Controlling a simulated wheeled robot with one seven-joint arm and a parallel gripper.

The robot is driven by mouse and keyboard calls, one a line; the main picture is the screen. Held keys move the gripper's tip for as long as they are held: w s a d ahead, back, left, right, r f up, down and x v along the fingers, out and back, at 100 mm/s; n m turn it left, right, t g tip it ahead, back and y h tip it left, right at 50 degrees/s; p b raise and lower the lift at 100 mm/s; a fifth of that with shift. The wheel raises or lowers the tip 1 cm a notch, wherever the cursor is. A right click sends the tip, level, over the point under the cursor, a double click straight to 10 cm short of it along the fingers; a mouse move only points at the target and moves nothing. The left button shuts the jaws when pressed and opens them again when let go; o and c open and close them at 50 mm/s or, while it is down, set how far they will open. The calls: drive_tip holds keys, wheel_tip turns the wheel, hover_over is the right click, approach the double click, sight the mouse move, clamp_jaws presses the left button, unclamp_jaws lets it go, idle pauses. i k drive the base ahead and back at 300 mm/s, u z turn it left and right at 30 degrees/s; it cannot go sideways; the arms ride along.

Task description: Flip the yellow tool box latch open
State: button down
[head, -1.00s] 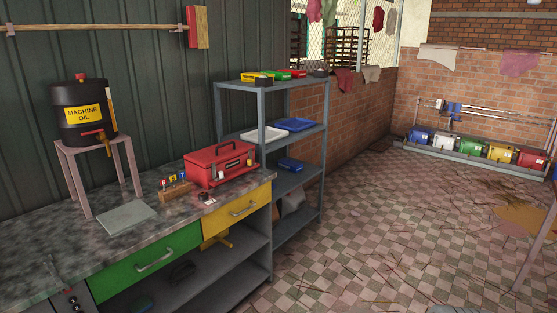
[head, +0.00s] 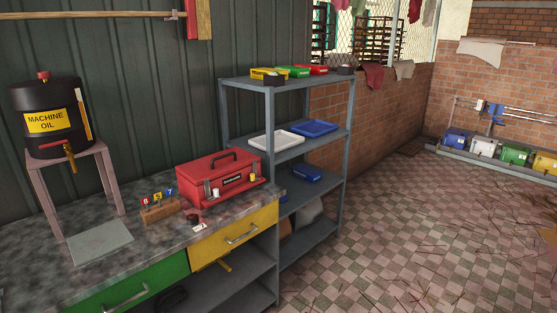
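A red tool box (head: 235,168) with a dark handle on its lid stands on the speckled grey workbench (head: 172,232). Its lid looks shut. A small yellow piece (head: 252,178) at the right of the box's front looks like the yellow latch. A small pale piece (head: 215,193) shows at the left of the front. Both are too small to tell their exact position. My gripper is not in view.
A wooden block (head: 160,211) with numbered tags stands left of the box. A machine oil drum (head: 45,145) sits on a stand at the left. A grey shelf rack (head: 268,110) stands behind right. The tiled floor (head: 400,230) at right is mostly open, with scattered straw-like debris.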

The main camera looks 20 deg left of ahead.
sight(252, 179)
drive_tip(key=u, duration=0.15)
drive_tip(key=i, duration=1.4)
drive_tip(key=u, duration=0.85)
drive_tip(key=i, duration=0.9)
drive_tip(key=u, duration=1.4)
drive_tip(key=i, duration=0.6)
drive_tip(key=u, duration=0.4)
